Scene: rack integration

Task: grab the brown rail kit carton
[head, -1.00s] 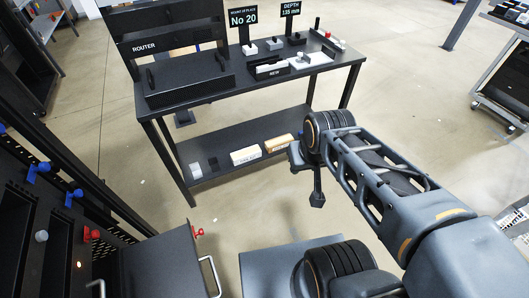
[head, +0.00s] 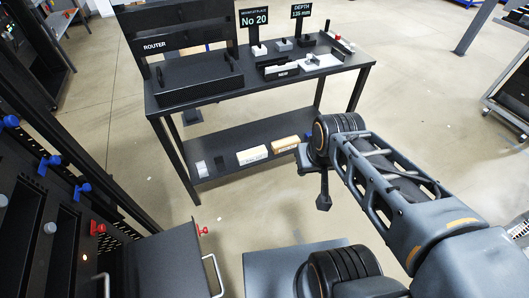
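A tan-brown carton (head: 285,145), which looks like the rail kit carton, lies on the lower shelf (head: 225,172) of the black bench. A paler cream box (head: 252,155) lies just left of it. My gripper (head: 323,202) hangs at the end of my arm, in front of the bench and to the right of the carton in the picture. It is apart from the carton. It is small and dark here, so I cannot tell whether its fingers are open.
The bench top (head: 225,100) holds a router unit (head: 200,80), signs and small parts. Small grey and dark items lie on the shelf's left. A rack (head: 30,200) with blue and red knobs stands at left. A cart (head: 510,90) stands far right. Floor before the bench is clear.

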